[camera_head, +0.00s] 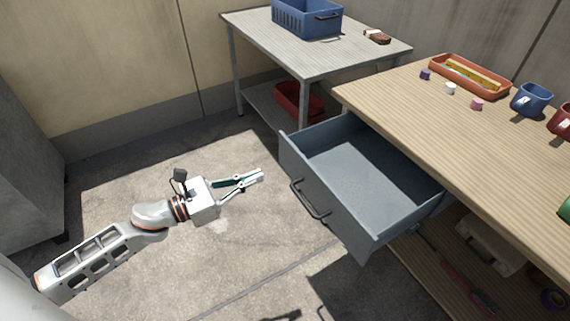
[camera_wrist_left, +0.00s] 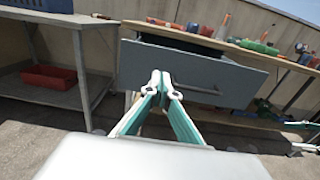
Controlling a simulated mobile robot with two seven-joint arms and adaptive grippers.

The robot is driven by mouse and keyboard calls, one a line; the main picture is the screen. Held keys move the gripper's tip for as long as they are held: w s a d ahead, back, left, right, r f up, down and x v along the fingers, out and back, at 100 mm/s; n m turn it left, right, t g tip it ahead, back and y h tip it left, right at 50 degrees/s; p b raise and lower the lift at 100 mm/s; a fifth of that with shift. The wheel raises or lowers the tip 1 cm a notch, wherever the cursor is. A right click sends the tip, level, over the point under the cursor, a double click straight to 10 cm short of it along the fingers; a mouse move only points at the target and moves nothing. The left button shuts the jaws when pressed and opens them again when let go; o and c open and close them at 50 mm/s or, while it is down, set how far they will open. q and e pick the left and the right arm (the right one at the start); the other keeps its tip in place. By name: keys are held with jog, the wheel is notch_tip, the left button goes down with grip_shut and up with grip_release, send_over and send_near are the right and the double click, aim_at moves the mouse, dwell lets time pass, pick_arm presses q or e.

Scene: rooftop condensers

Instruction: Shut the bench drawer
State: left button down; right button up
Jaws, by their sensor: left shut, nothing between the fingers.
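The bench drawer (camera_head: 352,178) is grey-blue, empty inside, and pulled well out from under the wooden bench top (camera_head: 420,115). Its front panel (camera_head: 318,196) carries a dark bar handle (camera_head: 309,199). My left gripper (camera_head: 260,174) is shut and empty, a short way to the left of the drawer front and apart from it. In the left wrist view the gripper tips (camera_wrist_left: 160,82) point toward the drawer front (camera_wrist_left: 190,75), with the handle (camera_wrist_left: 205,91) to the right of the tips.
A side table (camera_head: 310,50) behind holds a blue crate (camera_head: 307,18) and a brown brush (camera_head: 377,37); a red bin (camera_head: 298,98) sits on its lower shelf. On the bench are an orange tray (camera_head: 470,76) and mugs (camera_head: 532,99). Concrete floor left of the drawer is clear.

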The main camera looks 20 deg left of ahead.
aim_at(296, 160)
pick_arm(q)
jog(key=x, duration=0.9)
jog(key=shift+w+d, duration=0.15)
pick_arm(e)
jog(key=shift+s+d+f, duration=0.1)
